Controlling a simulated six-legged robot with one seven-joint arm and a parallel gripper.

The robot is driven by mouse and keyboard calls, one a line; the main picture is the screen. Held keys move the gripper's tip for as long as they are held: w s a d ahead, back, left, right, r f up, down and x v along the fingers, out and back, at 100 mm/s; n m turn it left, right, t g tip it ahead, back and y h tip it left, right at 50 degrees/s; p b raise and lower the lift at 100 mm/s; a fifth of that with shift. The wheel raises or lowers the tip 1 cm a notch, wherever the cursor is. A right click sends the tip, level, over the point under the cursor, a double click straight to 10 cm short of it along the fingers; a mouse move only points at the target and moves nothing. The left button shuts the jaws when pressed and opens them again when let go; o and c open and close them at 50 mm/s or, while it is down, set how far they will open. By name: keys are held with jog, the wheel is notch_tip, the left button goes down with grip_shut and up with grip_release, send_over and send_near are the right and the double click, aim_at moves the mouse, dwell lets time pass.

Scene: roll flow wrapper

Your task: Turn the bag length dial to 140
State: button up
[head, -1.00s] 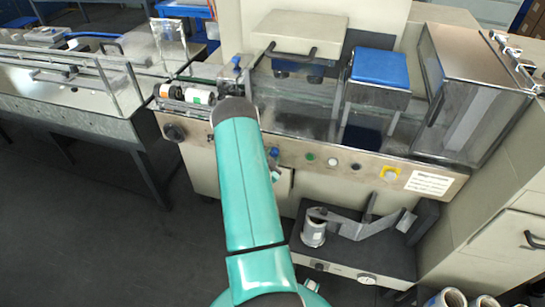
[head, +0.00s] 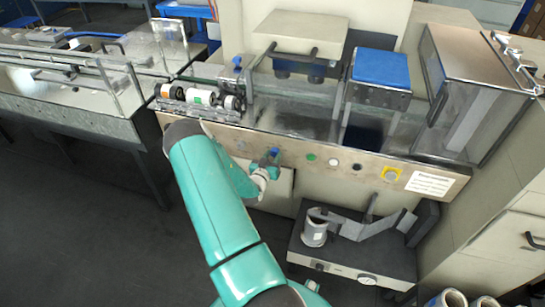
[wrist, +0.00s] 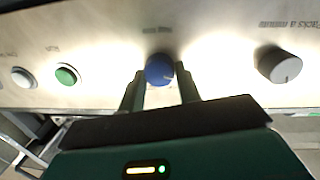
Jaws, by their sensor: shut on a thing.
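A blue round dial (wrist: 160,70) with a small pointer mark sits on the steel control panel (wrist: 100,30). The lettering beside it is too blurred to read, so its setting cannot be told. My gripper (wrist: 158,80) is shut on this dial, one finger on each side. In the head view the blue dial (head: 275,152) shows at the tip of my gripper (head: 267,162), below the machine's bed.
A grey knob (wrist: 279,64) is right of the blue dial in the wrist view. A green button (wrist: 67,75) and a white button (wrist: 22,77) are to its left. A lower black shelf (head: 350,250) holds a roll and bracket.

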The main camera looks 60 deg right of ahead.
jog(key=shift+n, duration=0.4)
jog(key=o, duration=1)
jog(key=a, duration=0.9)
jog(key=s+a, duration=0.1)
jog(key=a, duration=0.4)
jog(key=shift+r, duration=0.25)
jog(key=shift+d, duration=0.1)
